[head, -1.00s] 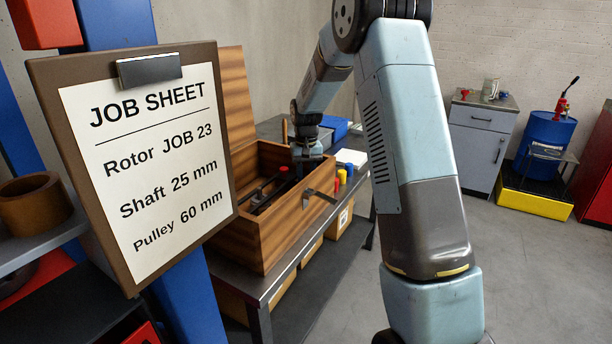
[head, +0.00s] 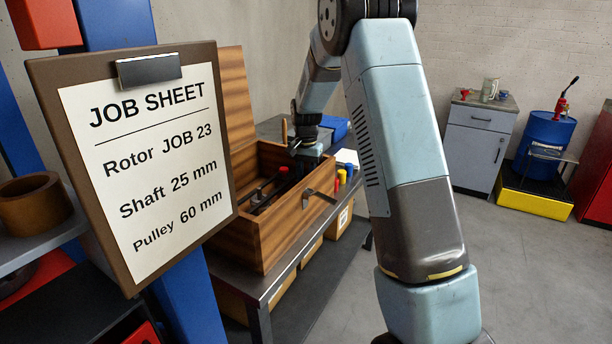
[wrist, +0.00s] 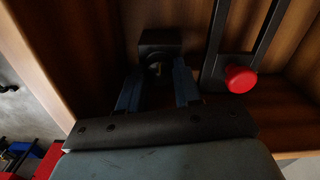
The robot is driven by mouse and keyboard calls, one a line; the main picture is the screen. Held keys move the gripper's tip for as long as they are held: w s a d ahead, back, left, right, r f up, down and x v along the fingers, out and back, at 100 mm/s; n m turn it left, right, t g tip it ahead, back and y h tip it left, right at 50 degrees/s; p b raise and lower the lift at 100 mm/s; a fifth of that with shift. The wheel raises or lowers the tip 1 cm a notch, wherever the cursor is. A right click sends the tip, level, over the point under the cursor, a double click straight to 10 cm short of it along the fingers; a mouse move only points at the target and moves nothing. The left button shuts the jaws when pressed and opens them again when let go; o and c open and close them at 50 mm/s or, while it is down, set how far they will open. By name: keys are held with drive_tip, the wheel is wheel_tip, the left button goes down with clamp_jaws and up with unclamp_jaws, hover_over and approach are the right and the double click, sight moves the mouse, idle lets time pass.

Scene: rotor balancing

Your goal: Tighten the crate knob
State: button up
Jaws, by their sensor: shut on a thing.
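The open wooden crate (head: 240,232) stands on the bench with its lid raised at the back. Inside it is a dark frame with a red knob (head: 283,170); the knob also shows in the wrist view (wrist: 240,79), right of my fingers and apart from them. My gripper (wrist: 157,76) reaches into the crate, its two blue fingers either side of a small dark knob-like part. It is shut on that part, in front of a black block (wrist: 160,41). The part is in shadow, and its shape is hard to make out. In the head view my gripper is partly hidden.
A job sheet board (head: 150,160) fills the left foreground. Red, yellow and blue items (head: 342,176) and a blue box (head: 336,128) lie beside the crate on the bench (head: 285,283). A grey cabinet (head: 477,148) and blue drum (head: 545,143) stand at the right; the floor between is clear.

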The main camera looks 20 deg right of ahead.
drive_tip(key=shift+w, duration=0.1)
drive_tip(key=o, duration=1)
drive_tip(key=shift+o, duration=0.2)
drive_tip(key=shift+r, duration=0.1)
wheel_tip(320, 180, up, 14)
drive_tip(key=shift+f, duration=0.25)
drive_tip(key=s+r+n+t, duration=0.15)
drive_tip(key=s+r, duration=0.35)
drive_tip(key=s, duration=0.5)
drive_tip(key=s+r+n+t, duration=0.15)
drive_tip(key=s+r, duration=0.35)
drive_tip(key=s, duration=0.5)
drive_tip(key=s+f+n+t, duration=0.2)
drive_tip(key=s+n, duration=0.2)
drive_tip(key=s, duration=1.7)
drive_tip(key=shift+d+f+t, duration=0.3)
drive_tip(key=shift+d+f, duration=0.05)
drive_tip(key=shift+f, duration=0.05)
